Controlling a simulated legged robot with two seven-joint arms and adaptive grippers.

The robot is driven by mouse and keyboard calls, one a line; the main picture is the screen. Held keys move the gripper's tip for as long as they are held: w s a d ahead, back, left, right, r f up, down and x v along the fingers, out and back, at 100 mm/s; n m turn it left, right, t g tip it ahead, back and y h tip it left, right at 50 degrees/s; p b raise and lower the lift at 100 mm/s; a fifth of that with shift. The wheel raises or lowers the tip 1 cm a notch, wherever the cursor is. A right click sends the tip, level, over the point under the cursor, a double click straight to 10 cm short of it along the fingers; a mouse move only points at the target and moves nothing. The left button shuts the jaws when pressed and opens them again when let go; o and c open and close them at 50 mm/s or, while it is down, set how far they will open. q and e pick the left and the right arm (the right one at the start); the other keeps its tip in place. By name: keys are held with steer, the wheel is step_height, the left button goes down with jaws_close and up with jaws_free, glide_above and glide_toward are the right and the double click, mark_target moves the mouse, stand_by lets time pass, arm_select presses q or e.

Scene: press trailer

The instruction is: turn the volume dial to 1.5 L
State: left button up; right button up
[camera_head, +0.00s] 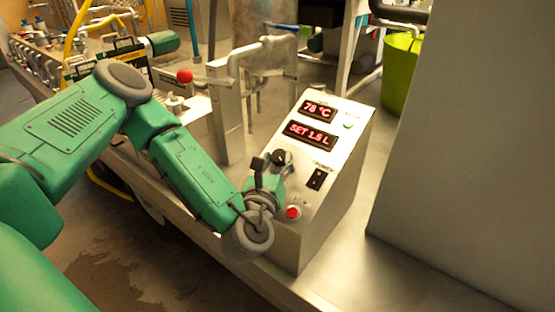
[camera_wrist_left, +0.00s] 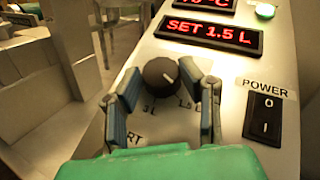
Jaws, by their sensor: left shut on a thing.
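The black volume dial (camera_wrist_left: 161,76) sits on the sloped face of the metal control box (camera_head: 340,180); it also shows in the head view (camera_head: 279,157). My left gripper (camera_wrist_left: 163,92) is shut on the dial, one finger on each side. The dial's white mark points to the lower right in the wrist view. Labels below the dial are partly hidden by the fingers. The red display (camera_wrist_left: 209,34) above the dial reads SET 1.5 L. My right gripper is not in view.
A temperature display (camera_head: 319,111) reads 78 °C. A black power switch (camera_wrist_left: 264,116) is right of the dial. A red button (camera_head: 293,212) is low on the panel, close to my left wrist. A grey wall (camera_head: 460,150) stands at right; a red-knobbed lever (camera_head: 185,76) is behind.

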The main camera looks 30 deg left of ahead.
mark_target(278, 164)
arm_select(q)
steer(key=o, duration=1.1)
steer(key=shift+s+f, duration=0.1)
steer(key=shift+f, duration=0.1)
steer(key=shift+o, duration=0.2)
steer(key=shift+r, duration=0.1)
steer(key=v, duration=0.4)
steer(key=shift+s+d+f, duration=0.15)
steer(key=shift+f, duration=0.15)
steer(key=shift+s+d+r, duration=0.1)
steer(key=shift+s, duration=0.8)
steer(key=shift+v, duration=2.8)
